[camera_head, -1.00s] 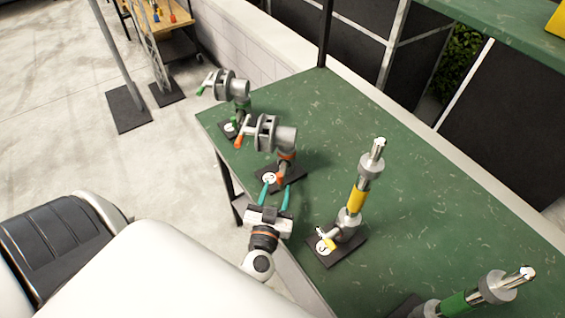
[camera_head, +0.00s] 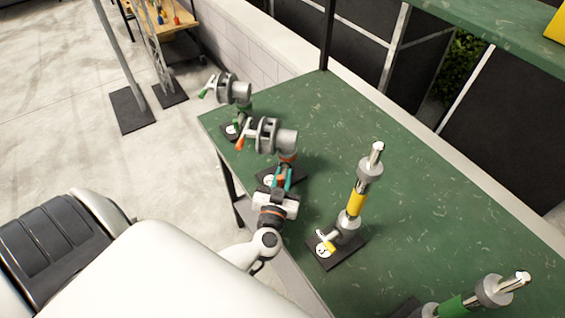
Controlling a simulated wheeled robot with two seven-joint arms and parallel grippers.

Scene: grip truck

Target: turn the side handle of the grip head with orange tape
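The grip head with orange tape (camera_head: 287,140) is a grey head on a short post on the green table. A lever with an orange tip (camera_head: 240,144) sticks out at its left. Its lower side handle with an orange end (camera_head: 281,181) points toward me, above a black base plate. My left gripper (camera_head: 282,173) is at this handle, its two teal fingers on either side of the orange end with little gap visible. It looks shut on the handle, though contact is partly hidden. My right gripper is not in view.
A similar grip head with green tips (camera_head: 232,90) stands farther back at the left corner. A yellow-taped stand (camera_head: 356,203) is close to the right of my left gripper. A green-taped stand (camera_head: 455,304) is at bottom right. The green table (camera_head: 430,190) is clear behind them.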

